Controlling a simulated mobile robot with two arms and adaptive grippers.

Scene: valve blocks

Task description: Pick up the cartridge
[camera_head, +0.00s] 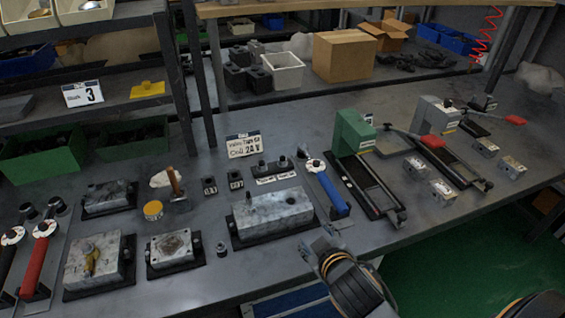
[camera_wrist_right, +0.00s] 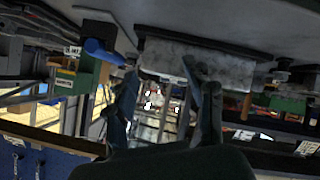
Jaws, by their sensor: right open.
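I cannot tell for certain which part is the cartridge. A small dark cylindrical part (camera_head: 221,249) stands on the bench left of the large grey valve block (camera_head: 272,212); what looks like the same part (camera_wrist_right: 281,75) shows at the right in the right wrist view. Other small dark cylindrical parts (camera_head: 57,205) stand at the left. My right gripper (camera_head: 319,240) is open and empty, at the bench's front side, right of the large block. In the right wrist view its fingers (camera_wrist_right: 163,95) are apart below the block (camera_wrist_right: 185,55). My left gripper is not in view.
A blue-handled tool (camera_head: 333,192) lies right of the large block. A green press (camera_head: 353,132) with a rail stands further right. Smaller grey blocks (camera_head: 175,248) sit at the left, with a yellow tin (camera_head: 153,210) behind. Bare bench lies between the blue handle and the rail.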

